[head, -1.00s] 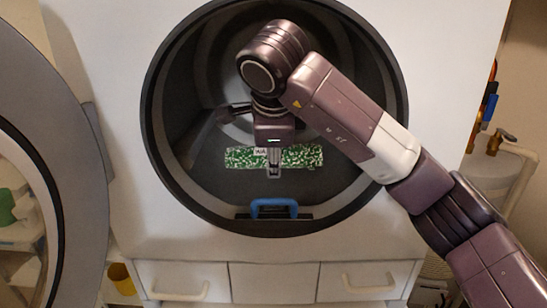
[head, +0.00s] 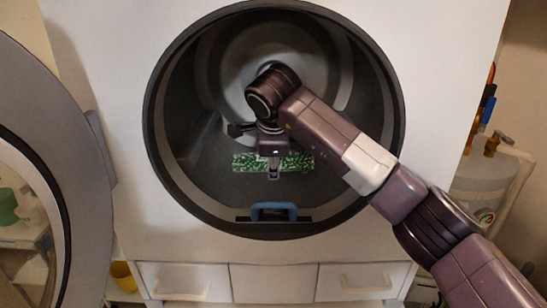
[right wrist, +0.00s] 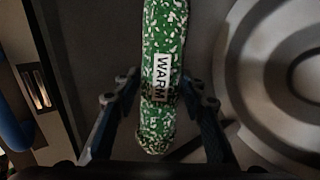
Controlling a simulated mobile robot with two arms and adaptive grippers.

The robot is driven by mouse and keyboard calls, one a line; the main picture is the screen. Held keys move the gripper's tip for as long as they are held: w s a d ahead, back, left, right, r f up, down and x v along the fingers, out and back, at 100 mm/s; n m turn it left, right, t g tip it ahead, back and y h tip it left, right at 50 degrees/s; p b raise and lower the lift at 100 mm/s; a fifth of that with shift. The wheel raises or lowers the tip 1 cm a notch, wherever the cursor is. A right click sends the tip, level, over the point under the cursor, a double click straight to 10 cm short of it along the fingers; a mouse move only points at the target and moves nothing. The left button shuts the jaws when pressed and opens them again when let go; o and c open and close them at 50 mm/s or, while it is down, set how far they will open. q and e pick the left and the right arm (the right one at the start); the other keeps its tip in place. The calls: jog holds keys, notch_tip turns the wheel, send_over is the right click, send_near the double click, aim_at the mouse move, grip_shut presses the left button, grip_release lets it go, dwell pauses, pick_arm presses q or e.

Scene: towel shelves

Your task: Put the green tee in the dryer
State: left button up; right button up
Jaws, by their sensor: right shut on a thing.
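The green tee (head: 299,162) is a folded green cloth with white speckles, inside the dryer drum. It also shows in the right wrist view (right wrist: 163,50) with a white label reading "WARM". My right gripper (head: 273,173) is inside the drum and shut on the tee near its middle. In the right wrist view its fingers (right wrist: 158,112) lie on both sides of the tee. The dryer (head: 108,60) is white with a round dark opening, and its door (head: 72,190) stands open at the left. Whether the tee touches the drum floor, I cannot tell. My left gripper is not in view.
A blue handle-shaped part (head: 273,208) sits at the lower front of the opening. White drawers (head: 180,280) are below. A yellow cup (head: 123,275) is at the lower left. A tank with a brass tap (head: 490,150) stands at the right.

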jog(key=shift+w+f+b, duration=0.2)
jog(key=shift+f+b, duration=0.45)
jog(key=shift+f, duration=0.5)
jog(key=shift+w+f+b, duration=0.2)
jog(key=shift+f+b, duration=0.4)
jog(key=shift+f, duration=0.55)
jog(key=shift+w+f+b, duration=0.2)
jog(key=shift+f+b, duration=0.45)
jog(key=shift+f, duration=0.5)
jog(key=o, duration=1.3)
